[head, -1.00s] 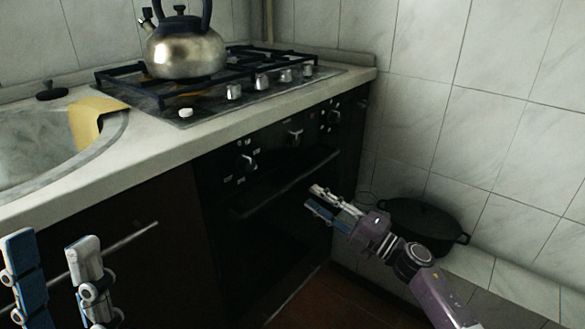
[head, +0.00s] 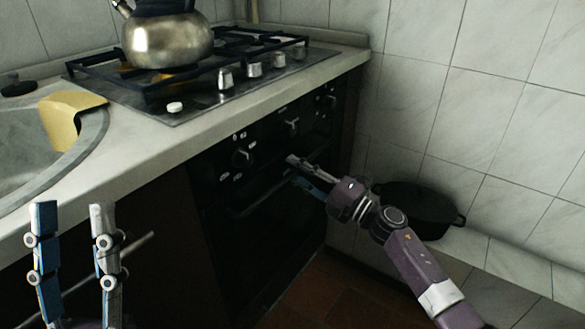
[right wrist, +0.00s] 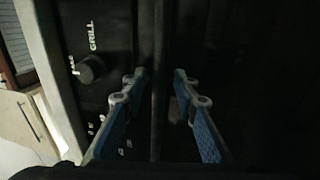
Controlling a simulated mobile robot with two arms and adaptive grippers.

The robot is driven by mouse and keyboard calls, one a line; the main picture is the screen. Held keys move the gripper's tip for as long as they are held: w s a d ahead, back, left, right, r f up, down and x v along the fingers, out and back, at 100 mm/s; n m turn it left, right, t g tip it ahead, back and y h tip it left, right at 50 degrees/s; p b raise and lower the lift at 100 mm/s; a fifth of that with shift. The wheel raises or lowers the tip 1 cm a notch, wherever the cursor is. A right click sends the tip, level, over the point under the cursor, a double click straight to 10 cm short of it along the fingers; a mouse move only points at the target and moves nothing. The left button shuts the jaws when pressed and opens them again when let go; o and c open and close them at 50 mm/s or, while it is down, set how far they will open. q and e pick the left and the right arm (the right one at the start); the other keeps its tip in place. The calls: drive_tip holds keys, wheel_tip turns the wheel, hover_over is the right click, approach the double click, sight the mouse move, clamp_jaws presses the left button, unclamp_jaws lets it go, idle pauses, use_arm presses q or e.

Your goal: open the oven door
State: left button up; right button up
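The black oven (head: 265,235) is built in under the counter, and its door is closed. The door's dark bar handle (head: 258,199) runs across its top, below the knobs. My right gripper (head: 291,170) is at the handle with its fingers apart. In the right wrist view, the dark handle bar (right wrist: 158,110) runs upright between the two open blue-padded fingers (right wrist: 160,76); contact cannot be told in the dim light. My left gripper (head: 72,210) is open and empty at the lower left, in front of the cabinet.
A steel kettle (head: 166,40) stands on the gas hob (head: 205,92). A yellow cloth (head: 68,118) hangs over the sink edge (head: 88,140). A black pot (head: 420,208) sits by the tiled wall, close behind my right arm. The dark floor (head: 315,290) before the oven looks clear.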

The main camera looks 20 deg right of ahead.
clamp_jaws()
drive_tip(key=shift+s, duration=0.1)
idle(0.4)
